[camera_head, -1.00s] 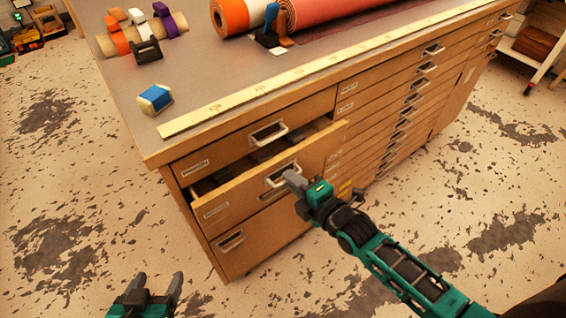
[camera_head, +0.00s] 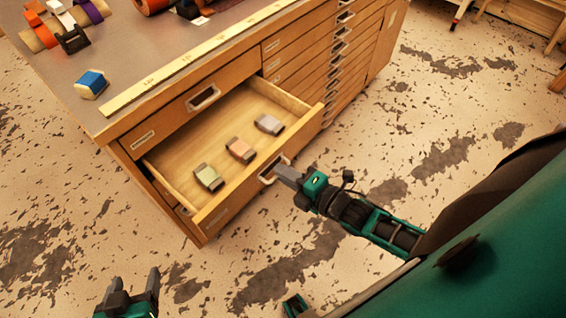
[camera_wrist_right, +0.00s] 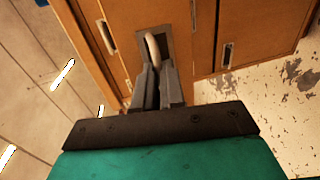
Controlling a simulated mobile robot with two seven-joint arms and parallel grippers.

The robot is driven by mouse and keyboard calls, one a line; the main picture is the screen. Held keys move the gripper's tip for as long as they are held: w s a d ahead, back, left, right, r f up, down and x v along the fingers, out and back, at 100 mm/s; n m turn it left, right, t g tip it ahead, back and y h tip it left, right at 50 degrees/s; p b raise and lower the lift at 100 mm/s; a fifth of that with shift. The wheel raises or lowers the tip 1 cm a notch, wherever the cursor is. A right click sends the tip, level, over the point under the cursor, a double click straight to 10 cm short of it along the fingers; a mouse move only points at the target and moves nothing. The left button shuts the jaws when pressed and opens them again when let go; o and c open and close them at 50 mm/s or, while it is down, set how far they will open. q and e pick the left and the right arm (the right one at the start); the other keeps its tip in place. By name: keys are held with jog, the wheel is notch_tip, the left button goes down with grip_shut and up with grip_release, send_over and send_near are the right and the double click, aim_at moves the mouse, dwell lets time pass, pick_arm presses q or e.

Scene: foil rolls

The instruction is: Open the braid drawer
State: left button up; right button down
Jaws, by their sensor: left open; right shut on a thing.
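The drawer (camera_head: 225,199) stands pulled well out of the wooden cabinet, second from the top in the left column. Three small braid bundles, one green (camera_head: 208,177), one pink (camera_head: 240,150) and one grey (camera_head: 268,124), lie in a row inside it. My right gripper (camera_head: 283,171) is shut on the drawer's pale handle (camera_head: 268,175); the right wrist view shows the handle (camera_wrist_right: 152,50) between its fingers (camera_wrist_right: 157,82). My left gripper (camera_head: 133,292) is open and empty at the bottom left, over the floor and apart from the cabinet.
The cabinet top holds a yellow ruler (camera_head: 190,58) along its front edge, a blue-and-white block (camera_head: 91,84) and ribbon rolls (camera_head: 62,22). A closed drawer (camera_head: 185,105) sits above the open one. More closed drawers fill the right column. The floor in front is clear.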

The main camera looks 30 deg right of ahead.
jog(key=c, duration=1.2)
grip_release()
jog(key=shift+c, duration=0.2)
jog(key=shift+s, duration=0.1)
jog(key=v, duration=1.2)
jog(key=shift+s+p, duration=0.35)
jog(key=shift+p, duration=0.05)
jog(key=shift+d+r, duration=0.1)
jog(key=shift+r, duration=0.05)
jog(key=w+a+f+m+g+h, duration=0.1)
jog(key=w+a+m+g, duration=0.1)
jog(key=m, duration=0.7)
jog(key=w+a+f+m+g+h, duration=0.1)
jog(key=w+a+m+h, duration=0.1)
jog(key=m, duration=0.8)
jog(key=w+a, duration=0.1)
jog(key=a, duration=0.1)
jog(key=shift+a+g, duration=0.35)
jog(key=shift+g, duration=0.05)
